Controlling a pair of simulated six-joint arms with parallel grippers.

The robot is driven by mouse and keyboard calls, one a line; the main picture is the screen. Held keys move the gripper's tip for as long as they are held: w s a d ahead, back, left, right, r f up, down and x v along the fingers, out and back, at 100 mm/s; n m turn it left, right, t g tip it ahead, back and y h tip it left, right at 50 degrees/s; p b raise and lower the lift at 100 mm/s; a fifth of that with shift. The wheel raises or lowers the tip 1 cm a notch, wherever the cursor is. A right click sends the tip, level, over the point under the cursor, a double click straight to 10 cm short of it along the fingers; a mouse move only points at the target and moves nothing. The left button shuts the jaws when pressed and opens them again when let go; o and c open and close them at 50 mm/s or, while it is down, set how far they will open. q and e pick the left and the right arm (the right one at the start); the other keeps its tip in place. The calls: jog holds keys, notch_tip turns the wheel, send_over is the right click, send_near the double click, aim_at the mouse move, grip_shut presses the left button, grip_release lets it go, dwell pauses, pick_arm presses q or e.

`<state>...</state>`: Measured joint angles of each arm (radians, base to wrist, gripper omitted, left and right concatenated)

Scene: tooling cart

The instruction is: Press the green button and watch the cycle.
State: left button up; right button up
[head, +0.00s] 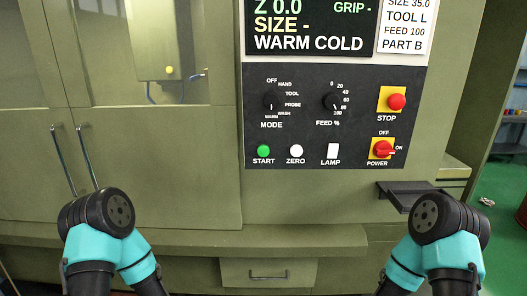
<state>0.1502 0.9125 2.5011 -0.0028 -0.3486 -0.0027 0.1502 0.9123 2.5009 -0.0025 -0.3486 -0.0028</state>
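The green START button (263,151) is at the lower left of the black control panel (300,120) on the machine's front. It is round and stands left of the white ZERO button (296,151). The display (310,25) above the panel reads "Z 0.0", "GRIP -", "SIZE -" and "WARM COLD"; its top is cut off. My two arms show at the lower left and lower right, below the panel and apart from the green button. Neither gripper can be seen.
The panel also has the MODE knob (271,101), FEED knob (333,101), red STOP button (397,101), LAMP switch (333,151) and red POWER switch (382,149). A dark shelf (400,193) juts out at right. Door handles (85,157) stand at left. Space before the panel is clear.

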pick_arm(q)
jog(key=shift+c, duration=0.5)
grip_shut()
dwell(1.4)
